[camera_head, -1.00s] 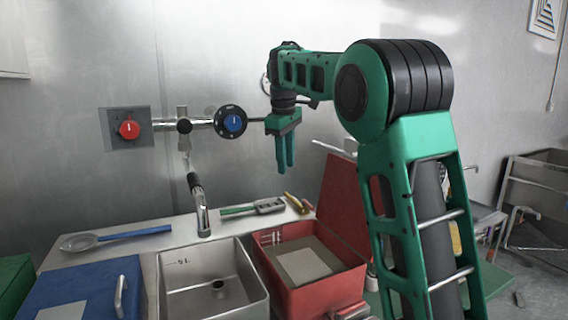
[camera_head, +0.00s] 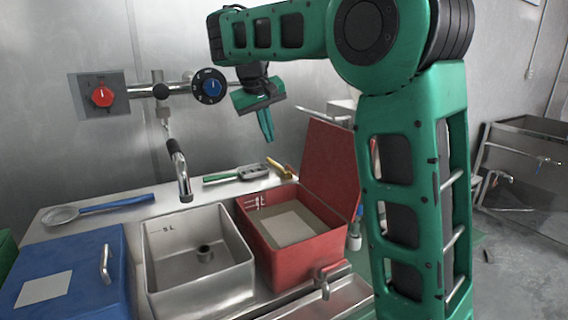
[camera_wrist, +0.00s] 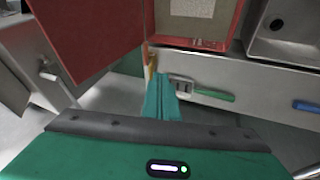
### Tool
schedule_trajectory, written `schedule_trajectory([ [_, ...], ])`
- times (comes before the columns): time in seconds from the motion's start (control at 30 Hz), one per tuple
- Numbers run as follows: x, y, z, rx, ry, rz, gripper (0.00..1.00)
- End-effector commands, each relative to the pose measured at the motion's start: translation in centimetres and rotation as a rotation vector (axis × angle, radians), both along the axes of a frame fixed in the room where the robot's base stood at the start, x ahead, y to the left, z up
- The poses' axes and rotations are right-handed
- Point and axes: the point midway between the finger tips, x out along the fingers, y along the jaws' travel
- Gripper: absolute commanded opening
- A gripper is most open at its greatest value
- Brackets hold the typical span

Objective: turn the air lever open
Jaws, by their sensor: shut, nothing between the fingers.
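No part is labelled clearly enough for me to tell which is the air lever. A red knob (camera_head: 102,96) on a square wall plate and a blue knob (camera_head: 211,88) on a round black dial sit at the two ends of a wall pipe. A metal lever-like fitting (camera_wrist: 48,75) shows at the left in the wrist view. My gripper (camera_head: 267,138) hangs to the right of the blue knob, above the counter's back edge, touching nothing visible. Its green fingers are together and empty, also in the wrist view (camera_wrist: 161,98).
An open red box (camera_head: 290,245) with its raised lid (camera_head: 331,165) stands below my gripper. A sink (camera_head: 190,285), a faucet (camera_head: 181,170) and a blue box (camera_head: 85,265) are to the left. A green-handled tool (camera_head: 220,177) and a blue-handled strainer (camera_head: 118,203) lie at the back.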

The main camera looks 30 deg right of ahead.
Motion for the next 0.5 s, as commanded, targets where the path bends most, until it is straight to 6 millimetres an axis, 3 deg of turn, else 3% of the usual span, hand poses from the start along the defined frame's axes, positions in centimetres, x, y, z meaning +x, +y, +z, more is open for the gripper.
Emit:
schedule_trajectory([
  [0.23, -0.1, -0.7, -1.2, -0.011, -0.018, -0.046, 0.00],
  [0.5, 1.2, -2.5, -5.5, -0.011, -0.014, -0.043, 0.00],
])
